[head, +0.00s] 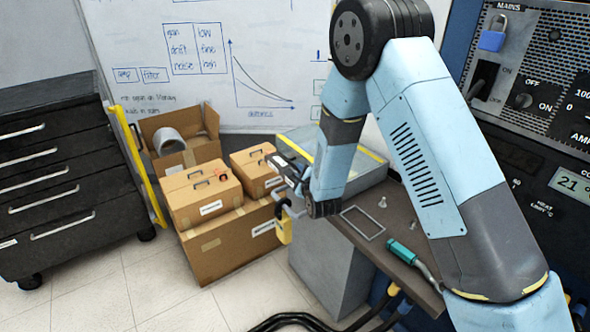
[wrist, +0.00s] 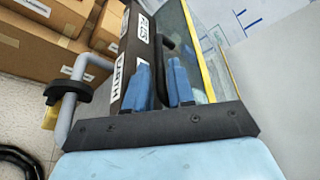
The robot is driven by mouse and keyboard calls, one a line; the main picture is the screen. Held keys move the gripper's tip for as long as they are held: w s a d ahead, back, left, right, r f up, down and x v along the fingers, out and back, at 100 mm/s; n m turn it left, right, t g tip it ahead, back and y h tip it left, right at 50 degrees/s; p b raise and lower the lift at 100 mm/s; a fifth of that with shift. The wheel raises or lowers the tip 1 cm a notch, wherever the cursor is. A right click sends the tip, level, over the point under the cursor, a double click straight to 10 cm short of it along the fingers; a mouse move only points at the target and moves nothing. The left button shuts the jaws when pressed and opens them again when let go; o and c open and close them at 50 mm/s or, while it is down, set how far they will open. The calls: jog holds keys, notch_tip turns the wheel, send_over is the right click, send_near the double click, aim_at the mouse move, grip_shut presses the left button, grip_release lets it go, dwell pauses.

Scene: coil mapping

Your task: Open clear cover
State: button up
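The box with the clear cover (head: 355,155) stands on the bench with yellow strips along its edges. In the wrist view its glassy panel (wrist: 202,50) and yellow edge show, beside a dark front face with white labels. A black handle-like bar (wrist: 168,38) shows at the tips of the fingers. My gripper (wrist: 160,68) has two blue fingers a small gap apart at this dark front. Whether they are clamped on the bar I cannot tell. In the head view my arm hides part of the box, and the gripper (head: 294,178) is small beside its left end.
A grey bent lever with a black collar (wrist: 68,92) is close left of my gripper. On the bench (head: 405,215) are a wire frame, small bolts and a green-handled screwdriver (head: 405,252). Cardboard boxes (head: 225,240) stand left, an instrument panel (head: 535,100) right. Black cables lie below.

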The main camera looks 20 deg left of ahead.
aim_at(297, 169)
jog(key=shift+x, duration=1.65)
jog(key=shift+s, duration=0.1)
jog(key=shift+c, duration=0.3)
grip_shut()
